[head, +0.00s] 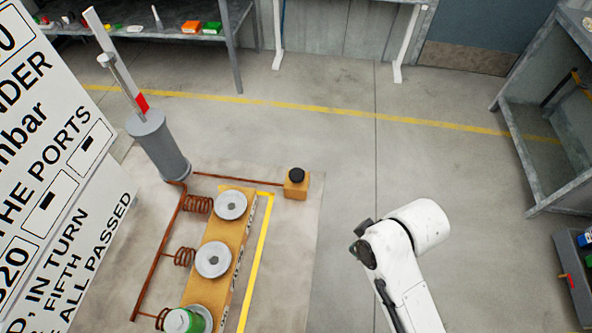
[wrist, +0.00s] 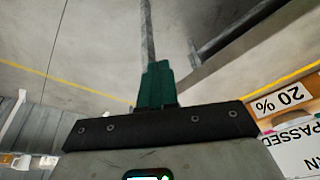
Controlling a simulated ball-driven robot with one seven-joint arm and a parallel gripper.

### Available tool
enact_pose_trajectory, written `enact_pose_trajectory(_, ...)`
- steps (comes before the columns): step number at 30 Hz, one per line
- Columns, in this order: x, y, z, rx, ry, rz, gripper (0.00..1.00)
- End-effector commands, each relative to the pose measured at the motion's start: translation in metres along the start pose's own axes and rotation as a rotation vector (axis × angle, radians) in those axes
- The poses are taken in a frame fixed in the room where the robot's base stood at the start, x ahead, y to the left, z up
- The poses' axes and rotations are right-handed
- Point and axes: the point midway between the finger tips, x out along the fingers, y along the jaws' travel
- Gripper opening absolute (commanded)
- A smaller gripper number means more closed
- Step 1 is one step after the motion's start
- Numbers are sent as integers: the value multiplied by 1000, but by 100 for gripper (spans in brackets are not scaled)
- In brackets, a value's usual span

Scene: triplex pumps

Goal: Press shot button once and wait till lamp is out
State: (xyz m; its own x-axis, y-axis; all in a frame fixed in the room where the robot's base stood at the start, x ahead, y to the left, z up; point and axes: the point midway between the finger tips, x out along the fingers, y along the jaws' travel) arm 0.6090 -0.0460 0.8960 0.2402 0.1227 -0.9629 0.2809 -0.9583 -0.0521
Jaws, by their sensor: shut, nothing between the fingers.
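A black round button (head: 297,174) sits on a small yellow box (head: 296,190) on the floor plate in the head view; I take it for the shot button. No lamp can be made out for certain. My white arm is at the lower right of the head view, to the right of the button and apart from it. My gripper (wrist: 157,66) shows in the wrist view with its green fingers together and nothing between them. The wrist view does not show the button.
A yellow block (head: 232,229) carries round metal discs and a green part (head: 188,320). Copper pipes run to a grey cylinder (head: 158,145) with an upright post and red flag. A large sign (head: 50,170) stands left. Shelves line the back and right. The middle floor is clear.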

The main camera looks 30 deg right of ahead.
Motion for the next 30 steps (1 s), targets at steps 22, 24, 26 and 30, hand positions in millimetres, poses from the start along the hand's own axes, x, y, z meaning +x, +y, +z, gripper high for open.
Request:
enact_pose_trajectory(22,-104,10,-249,-1088,555,85,0)
enact_pose_trajectory(24,-104,10,-249,-1088,554,85,0)
enact_pose_trajectory(26,-104,10,-248,-1087,554,84,0)
enact_pose_trajectory(30,-103,10,-248,-1086,553,84,0)
